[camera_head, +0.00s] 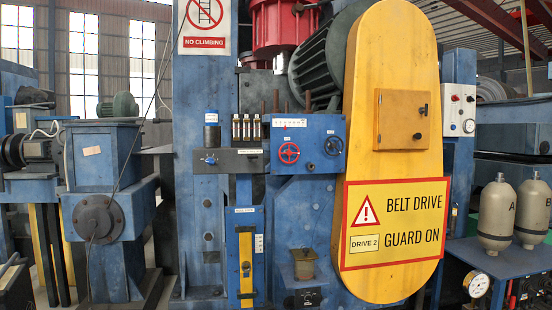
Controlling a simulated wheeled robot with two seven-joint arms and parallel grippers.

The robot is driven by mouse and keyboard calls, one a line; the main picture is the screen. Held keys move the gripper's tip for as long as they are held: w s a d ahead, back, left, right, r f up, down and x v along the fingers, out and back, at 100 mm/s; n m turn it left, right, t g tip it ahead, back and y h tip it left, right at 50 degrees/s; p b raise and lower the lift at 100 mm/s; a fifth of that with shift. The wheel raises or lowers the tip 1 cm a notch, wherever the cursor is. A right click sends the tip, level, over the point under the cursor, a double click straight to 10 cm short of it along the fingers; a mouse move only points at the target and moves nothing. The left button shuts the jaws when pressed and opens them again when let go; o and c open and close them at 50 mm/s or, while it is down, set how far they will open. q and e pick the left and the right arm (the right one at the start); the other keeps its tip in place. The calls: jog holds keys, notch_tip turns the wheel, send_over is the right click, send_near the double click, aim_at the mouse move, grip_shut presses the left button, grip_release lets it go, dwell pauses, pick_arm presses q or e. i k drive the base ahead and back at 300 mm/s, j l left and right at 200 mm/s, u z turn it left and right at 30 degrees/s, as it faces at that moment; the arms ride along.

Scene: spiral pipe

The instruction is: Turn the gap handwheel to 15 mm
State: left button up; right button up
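A red handwheel (289,152) and a black handwheel (334,146) sit side by side on a blue panel (311,131) left of the yellow belt guard. A white scale strip (289,123) is above the red wheel; its marks are too small to read. A small blue knob (210,158) is on a dark block further left. I cannot tell from the labels which wheel is the gap handwheel or its setting. Neither of my grippers is in view.
The yellow belt guard (400,120) stands out just right of the wheels, with a warning sign (395,222). Several small glass cylinders (246,127) stand left of the panel. Below is a blue column with a yellow strip (246,258). Two grey bottles (497,214) stand right.

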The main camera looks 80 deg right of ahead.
aim_at(289, 153)
jog(key=k+j+z, duration=0.15)
jog(key=z, duration=2.4)
jog(key=i+l, duration=0.1)
jog(key=l, duration=0.2)
jog(key=i+l+u, duration=0.1)
jog(key=l, duration=0.25)
jog(key=i+l, duration=0.15)
jog(key=l, duration=0.15)
jog(key=i+l+u, duration=0.1)
jog(key=l, duration=0.25)
